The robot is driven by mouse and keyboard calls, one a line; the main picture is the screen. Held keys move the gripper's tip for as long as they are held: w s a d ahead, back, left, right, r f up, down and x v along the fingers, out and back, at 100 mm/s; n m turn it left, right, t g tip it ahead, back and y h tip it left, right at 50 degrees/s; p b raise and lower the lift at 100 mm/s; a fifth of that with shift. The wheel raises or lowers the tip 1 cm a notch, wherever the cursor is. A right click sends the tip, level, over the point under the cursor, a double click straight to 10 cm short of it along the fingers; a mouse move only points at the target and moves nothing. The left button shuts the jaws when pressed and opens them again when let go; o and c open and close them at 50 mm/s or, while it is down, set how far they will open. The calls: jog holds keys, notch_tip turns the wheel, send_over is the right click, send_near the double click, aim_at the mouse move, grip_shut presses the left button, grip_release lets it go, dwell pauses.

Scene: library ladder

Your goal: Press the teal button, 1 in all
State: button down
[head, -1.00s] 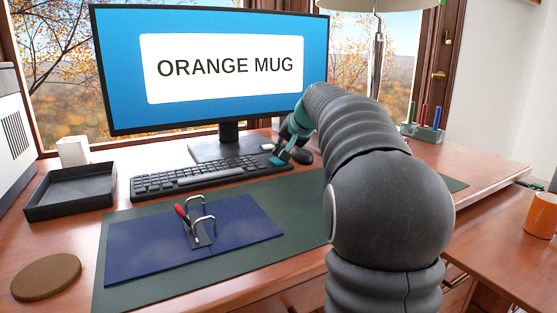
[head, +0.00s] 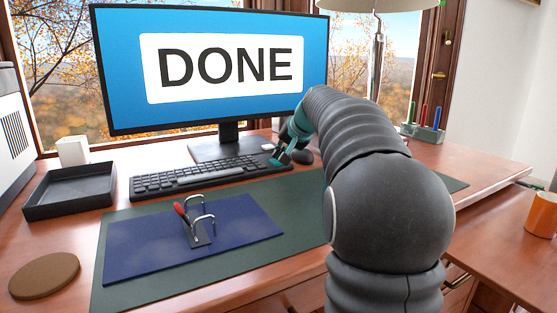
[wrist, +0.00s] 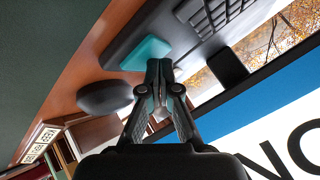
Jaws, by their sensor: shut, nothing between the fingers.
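The teal button (wrist: 147,53) is a large teal key at the end of the black keyboard (wrist: 190,30) in the wrist view. In the head view the keyboard (head: 195,178) lies in front of the monitor; I cannot clearly separate the button from my gripper's teal parts there. My gripper (wrist: 158,66) is shut and empty, its fingertips right beside the button's edge in the picture; I cannot tell whether they touch it. In the head view my gripper (head: 280,158) is at the keyboard's right end. The monitor (head: 222,117) reads "DONE".
A dark mouse (wrist: 104,96) lies beside the keyboard. A black tray (head: 70,205), a white cup (head: 73,151), a brown coaster (head: 44,275) and a blue folder (head: 140,252) with a metal clip are on the desk. An orange mug (head: 541,215) stands at the right.

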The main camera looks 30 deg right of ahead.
jog(key=shift+r, duration=0.15)
jog(key=shift+r+p, duration=0.65)
jog(key=shift+p, duration=0.1)
jog(key=shift+r+p, duration=2.15)
jog(key=shift+r, duration=0.4)
